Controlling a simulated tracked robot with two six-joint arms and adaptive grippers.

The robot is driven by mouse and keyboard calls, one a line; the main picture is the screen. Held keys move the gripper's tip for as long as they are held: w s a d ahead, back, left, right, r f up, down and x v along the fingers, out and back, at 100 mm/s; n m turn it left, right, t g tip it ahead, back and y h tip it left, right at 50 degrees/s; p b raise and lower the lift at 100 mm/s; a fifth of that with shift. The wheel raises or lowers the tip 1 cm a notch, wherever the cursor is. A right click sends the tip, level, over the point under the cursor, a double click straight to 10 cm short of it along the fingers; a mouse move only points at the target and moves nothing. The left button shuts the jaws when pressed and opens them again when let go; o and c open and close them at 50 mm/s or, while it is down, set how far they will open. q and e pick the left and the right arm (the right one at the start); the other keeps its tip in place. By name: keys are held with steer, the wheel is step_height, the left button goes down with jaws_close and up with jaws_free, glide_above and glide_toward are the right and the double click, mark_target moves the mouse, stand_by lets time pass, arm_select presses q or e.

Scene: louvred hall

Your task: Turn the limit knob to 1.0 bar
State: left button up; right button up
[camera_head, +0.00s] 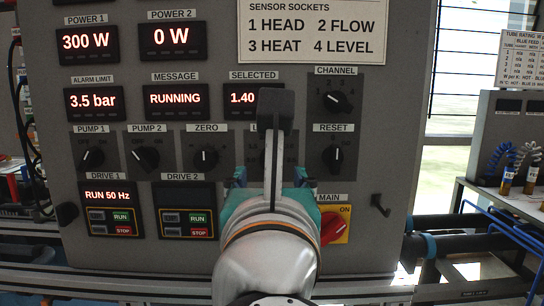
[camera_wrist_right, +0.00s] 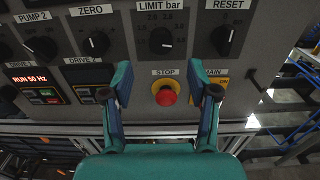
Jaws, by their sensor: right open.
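The limit knob (camera_wrist_right: 160,40) is a black round knob under a "LIMIT bar" label in the right wrist view. Its scale numbers are small and I cannot read its pointer setting surely. In the head view my arm hides the knob. The alarm limit display (camera_head: 93,101) reads 3.5 bar. My right gripper (camera_wrist_right: 159,76) is open and empty, its teal fingers apart in front of the panel, below the limit knob and to either side of the stop button. It also shows in the head view (camera_head: 269,178), partly behind my wrist. My left gripper is not in view.
The red stop button (camera_wrist_right: 165,93) sits below the limit knob, between the fingers in the picture. The zero knob (camera_head: 206,157), reset knob (camera_head: 334,157) and red main switch (camera_head: 334,226) are close by. A dark hook (camera_head: 380,206) sticks out at the panel's right.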

steer(key=shift+w+p, duration=0.85)
steer(key=shift+w, duration=3.05)
steer(key=shift+c, duration=0.3)
jaws_close()
